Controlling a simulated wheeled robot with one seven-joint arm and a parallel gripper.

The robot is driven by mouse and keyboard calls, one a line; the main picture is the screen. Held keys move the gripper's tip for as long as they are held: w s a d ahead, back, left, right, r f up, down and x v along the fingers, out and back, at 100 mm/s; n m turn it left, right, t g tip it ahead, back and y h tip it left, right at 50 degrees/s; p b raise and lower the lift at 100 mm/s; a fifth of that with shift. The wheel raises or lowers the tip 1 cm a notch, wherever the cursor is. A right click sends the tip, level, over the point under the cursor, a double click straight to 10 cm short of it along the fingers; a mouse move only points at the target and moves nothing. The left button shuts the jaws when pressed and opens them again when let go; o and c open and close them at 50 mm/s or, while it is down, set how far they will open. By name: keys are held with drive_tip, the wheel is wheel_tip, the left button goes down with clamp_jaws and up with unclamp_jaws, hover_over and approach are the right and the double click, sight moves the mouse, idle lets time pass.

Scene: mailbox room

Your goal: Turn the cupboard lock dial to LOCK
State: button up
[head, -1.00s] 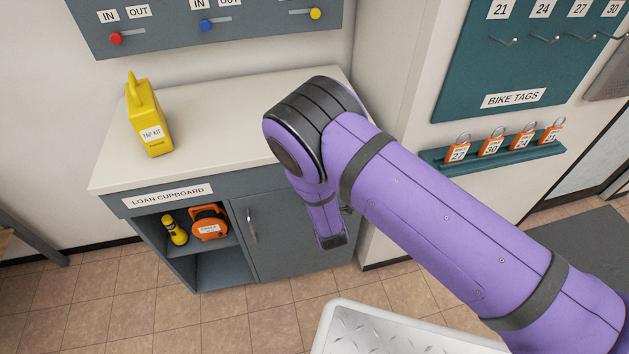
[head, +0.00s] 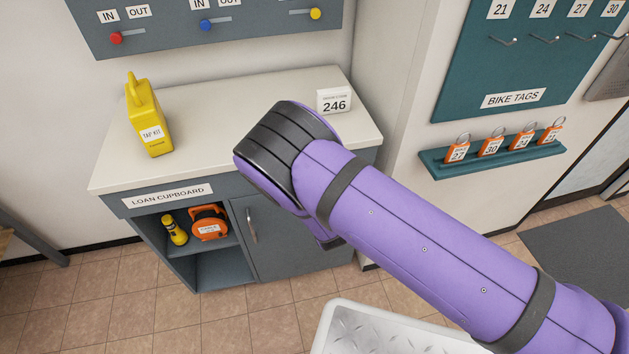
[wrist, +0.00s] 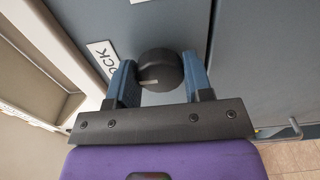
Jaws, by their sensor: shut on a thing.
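In the wrist view, the black round lock dial (wrist: 160,66) sits on the grey cupboard front, with a pale mark on its lower-left part. My gripper (wrist: 159,62) has its two blue fingers on either side of the dial, shut on it. A second label (wrist: 137,1) is cut off at the top edge. In the head view, the loan cupboard (head: 275,250) stands against the wall; my arm hides the dial and the gripper there.
The cupboard door handle (head: 251,226) is left of my arm. The open shelf holds a yellow torch (head: 174,230) and an orange reel (head: 210,223).

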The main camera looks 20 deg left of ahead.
drive_tip(key=o, duration=0.9)
drive_tip(key=v, duration=1.1)
drive_tip(key=shift+f, duration=0.1)
drive_tip(key=shift+w, duration=0.1)
